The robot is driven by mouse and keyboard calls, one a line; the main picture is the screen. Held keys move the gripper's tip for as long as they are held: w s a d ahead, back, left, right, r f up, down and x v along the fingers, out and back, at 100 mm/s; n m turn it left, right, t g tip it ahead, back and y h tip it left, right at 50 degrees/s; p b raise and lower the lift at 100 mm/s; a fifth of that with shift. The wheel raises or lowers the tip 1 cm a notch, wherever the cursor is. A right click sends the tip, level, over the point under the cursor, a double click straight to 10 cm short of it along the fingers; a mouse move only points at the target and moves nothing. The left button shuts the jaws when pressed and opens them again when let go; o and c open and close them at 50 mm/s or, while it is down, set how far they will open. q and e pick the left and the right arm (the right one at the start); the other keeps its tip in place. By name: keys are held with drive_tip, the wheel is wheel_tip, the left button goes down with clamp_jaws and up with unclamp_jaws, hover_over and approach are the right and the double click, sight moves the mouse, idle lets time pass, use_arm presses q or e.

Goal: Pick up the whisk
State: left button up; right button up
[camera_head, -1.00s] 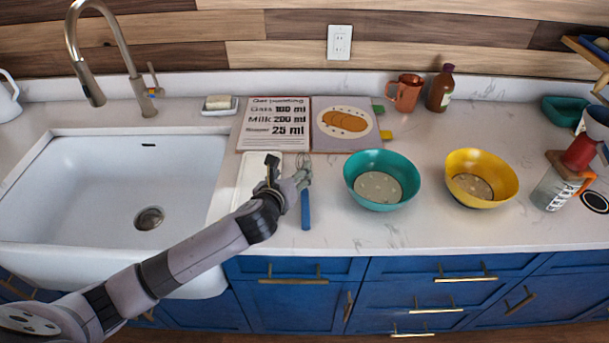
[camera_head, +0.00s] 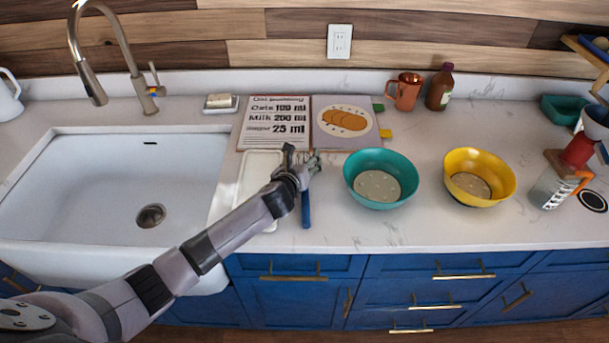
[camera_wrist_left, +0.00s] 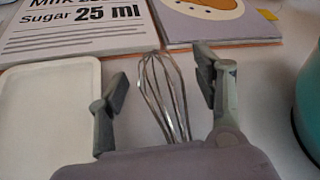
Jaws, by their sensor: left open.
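The whisk lies on the white counter, left of the teal bowl. Its blue handle (camera_head: 306,209) points toward the front edge, and its wire head is mostly hidden by my gripper in the head view. My left gripper (camera_head: 303,158) is over the wire end. In the left wrist view the wire loops (camera_wrist_left: 164,98) appear between the two open fingers of my left gripper (camera_wrist_left: 160,88), with gaps on both sides. The whisk's handle is hidden there. My right gripper is not in view.
An open recipe book (camera_head: 275,124) lies just behind the whisk. A white tray (camera_head: 258,165) is to its left, beside the sink (camera_head: 95,185). A teal bowl (camera_head: 408,172) and a yellow bowl (camera_head: 480,160) stand to the right. Counter in front of the bowls is clear.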

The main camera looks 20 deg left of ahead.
use_arm(q)
drive_tip(key=c, duration=1.2)
